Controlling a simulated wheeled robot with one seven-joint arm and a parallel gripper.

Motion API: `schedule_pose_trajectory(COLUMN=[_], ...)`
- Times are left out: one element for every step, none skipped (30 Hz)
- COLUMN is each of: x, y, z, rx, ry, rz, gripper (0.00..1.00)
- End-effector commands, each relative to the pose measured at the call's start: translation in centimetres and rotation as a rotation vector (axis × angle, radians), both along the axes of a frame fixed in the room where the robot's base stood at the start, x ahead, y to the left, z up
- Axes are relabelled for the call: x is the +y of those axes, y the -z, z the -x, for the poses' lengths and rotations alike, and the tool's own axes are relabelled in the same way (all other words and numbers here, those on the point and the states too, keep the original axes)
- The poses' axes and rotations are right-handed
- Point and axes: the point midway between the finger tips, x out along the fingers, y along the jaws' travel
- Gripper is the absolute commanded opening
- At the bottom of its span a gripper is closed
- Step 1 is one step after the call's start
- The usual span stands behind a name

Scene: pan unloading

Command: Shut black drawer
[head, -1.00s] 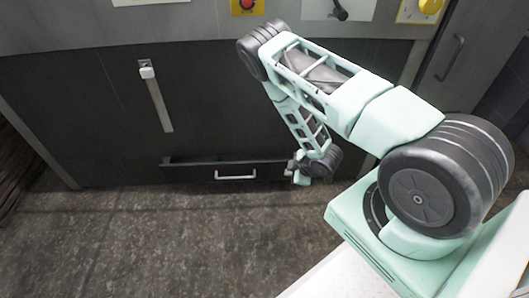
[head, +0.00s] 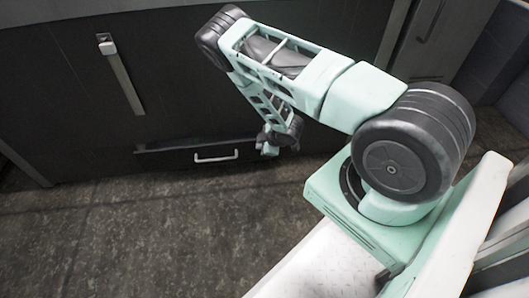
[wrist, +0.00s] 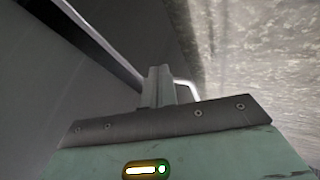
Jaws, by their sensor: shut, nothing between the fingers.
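The black drawer (head: 180,158) is low in the dark cabinet front, at the left of my gripper in the head view. It stands a little out from the front, and its pale bar handle (head: 216,157) is on its face. My gripper (head: 269,150) is by the drawer's right end, close to the floor. In the wrist view my gripper's fingers (wrist: 160,84) are together and empty, with the pale handle (wrist: 188,88) just beyond them. Whether the fingers touch the drawer cannot be told. The drawer's right end is partly hidden by my gripper.
The dark cabinet front (head: 60,100) rises behind the drawer, with a long pale vertical handle (head: 122,80) at upper left. The dark stone floor (head: 130,230) in front is clear. Another cabinet with a dark handle (head: 432,22) is at upper right.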

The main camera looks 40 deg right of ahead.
Motion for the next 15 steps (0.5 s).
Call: schedule_pose_trajectory(x=[-0.25, -0.36, -0.48, -0.54, -0.58, -0.62, -0.64, -0.64, -0.65, -0.65, -0.64, -0.64, -0.64, -0.64, -0.67], y=[0.14, 0.13, 0.09, 0.07, 0.04, 0.01, -0.01, -0.03, -0.04, -0.05, -0.06, -0.06, -0.06, -0.06, -0.07], z=[-0.38, -0.51, -0.63, -0.70, -0.76, -0.80, -0.82, -0.83, -0.83, -0.82, -0.83, -0.82, -0.82, -0.82, -0.87], rx=[-0.001, 0.000, 0.001, 0.001, 0.001, 0.002, 0.002, 0.002, 0.002, 0.002, 0.002, 0.002, 0.002, 0.002, 0.001], ry=[0.000, 0.000, 0.000, 0.000, 0.000, 0.000, 0.000, 0.000, 0.000, 0.000, 0.000, 0.000, 0.000, 0.000, 0.000], rz=[0.001, 0.002, 0.001, 0.002, 0.002, 0.001, 0.001, 0.001, 0.001, 0.001, 0.001, 0.001, 0.001, 0.001, 0.001], gripper=[0.00, 0.00, 0.00, 0.00, 0.00, 0.00, 0.00, 0.00, 0.00, 0.00, 0.00, 0.00, 0.00, 0.00, 0.00])
